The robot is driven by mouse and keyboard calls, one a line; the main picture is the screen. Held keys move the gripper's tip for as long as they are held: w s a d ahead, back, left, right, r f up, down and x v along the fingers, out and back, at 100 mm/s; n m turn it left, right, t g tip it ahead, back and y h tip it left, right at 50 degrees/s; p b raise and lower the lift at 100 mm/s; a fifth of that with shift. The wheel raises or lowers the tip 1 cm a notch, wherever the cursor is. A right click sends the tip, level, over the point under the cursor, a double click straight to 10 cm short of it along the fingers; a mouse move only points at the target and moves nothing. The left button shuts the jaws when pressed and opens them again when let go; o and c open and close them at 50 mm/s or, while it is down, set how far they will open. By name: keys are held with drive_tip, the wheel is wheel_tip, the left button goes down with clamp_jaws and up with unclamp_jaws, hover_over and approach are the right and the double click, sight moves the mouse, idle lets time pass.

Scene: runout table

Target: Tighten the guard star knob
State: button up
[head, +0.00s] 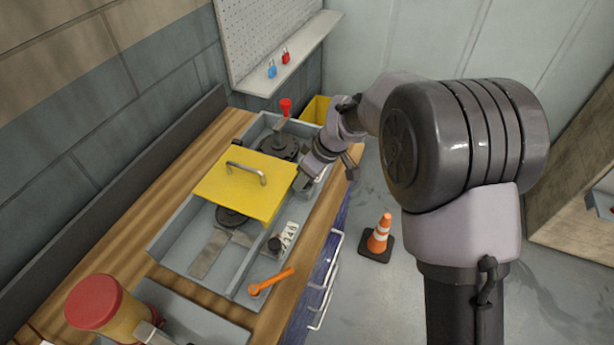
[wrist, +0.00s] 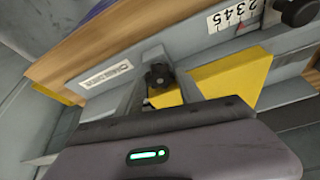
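The guard is a yellow plate with a grey handle (head: 240,190), lying across the grey machine tray in the head view. Its yellow sheet also shows in the wrist view (wrist: 225,80). The black star knob (wrist: 158,75) is at the guard's edge in the wrist view, in the space between my gripper's two fingers. My gripper (wrist: 157,82) looks open, with the fingers on either side of the knob; whether they touch it is unclear. In the head view my gripper (head: 308,183) is at the guard's right edge and hides the knob.
A number scale (wrist: 233,16) and another black knob (wrist: 298,11) are along the tray's side. An orange lever (head: 271,281) lies nearer on the tray. A red-lidded jar (head: 95,302) stands front left. A red-handled part (head: 285,108) rises at the back. A traffic cone (head: 380,236) is on the floor.

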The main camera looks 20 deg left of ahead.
drive_tip(key=shift+o, duration=1.1)
drive_tip(key=p+v, duration=0.4)
drive_tip(key=v, duration=1.3)
drive_tip(key=shift+d+r, duration=0.15)
drive_tip(key=shift+s, duration=0.2)
